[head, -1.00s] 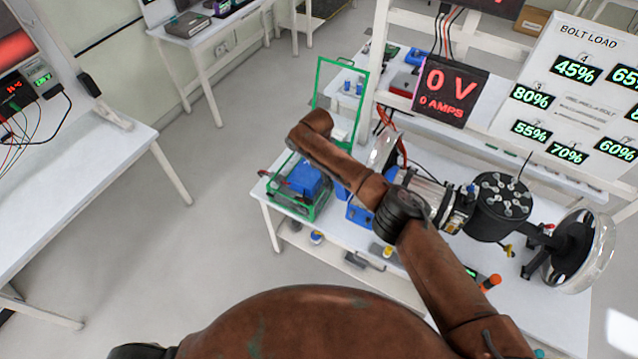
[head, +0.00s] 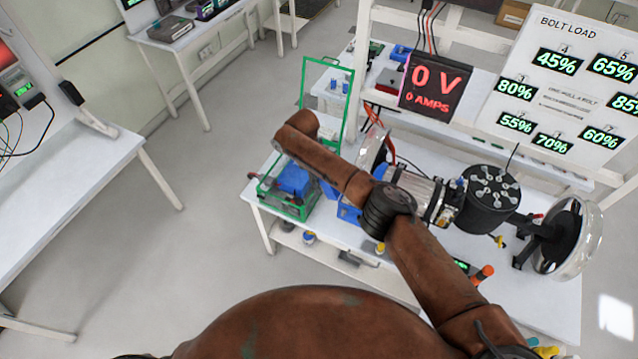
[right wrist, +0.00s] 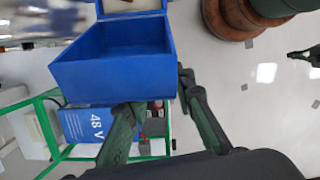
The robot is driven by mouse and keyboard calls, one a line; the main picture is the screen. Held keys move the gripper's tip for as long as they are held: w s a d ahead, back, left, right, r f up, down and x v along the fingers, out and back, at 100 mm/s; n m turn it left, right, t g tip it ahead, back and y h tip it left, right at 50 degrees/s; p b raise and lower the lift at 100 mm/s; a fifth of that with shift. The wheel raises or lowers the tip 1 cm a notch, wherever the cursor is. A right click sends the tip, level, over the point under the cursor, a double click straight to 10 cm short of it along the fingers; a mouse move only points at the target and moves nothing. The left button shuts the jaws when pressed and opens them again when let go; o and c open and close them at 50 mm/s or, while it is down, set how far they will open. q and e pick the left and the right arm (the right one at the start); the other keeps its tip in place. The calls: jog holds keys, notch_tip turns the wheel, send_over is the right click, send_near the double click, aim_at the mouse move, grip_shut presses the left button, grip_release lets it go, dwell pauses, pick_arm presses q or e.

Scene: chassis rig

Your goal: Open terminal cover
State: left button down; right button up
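No part is clearly recognisable as the terminal cover. In the head view a blue battery (head: 293,178) sits in a green-edged case (head: 298,212). In the right wrist view a blue block marked 48 V (right wrist: 88,125) shows behind green bars. A blue open-topped box (right wrist: 115,68) fills the upper middle there, just beyond my fingertips; contact cannot be told. My right gripper (right wrist: 156,95) is open, its dark green fingers apart with nothing clearly held. My left gripper is out of view.
An upright green frame (head: 329,88) stands behind the case. A black motor-like assembly (head: 490,200) and a clear dome (head: 575,238) are on the right of the bench. A display reads 0 V (head: 434,84). The floor left of the bench is clear.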

notch_tip(320, 180, up, 12)
jog(key=w+a, duration=0.1)
jog(key=a, duration=0.1)
jog(key=shift+f, duration=0.15)
jog(key=shift+c, duration=0.2)
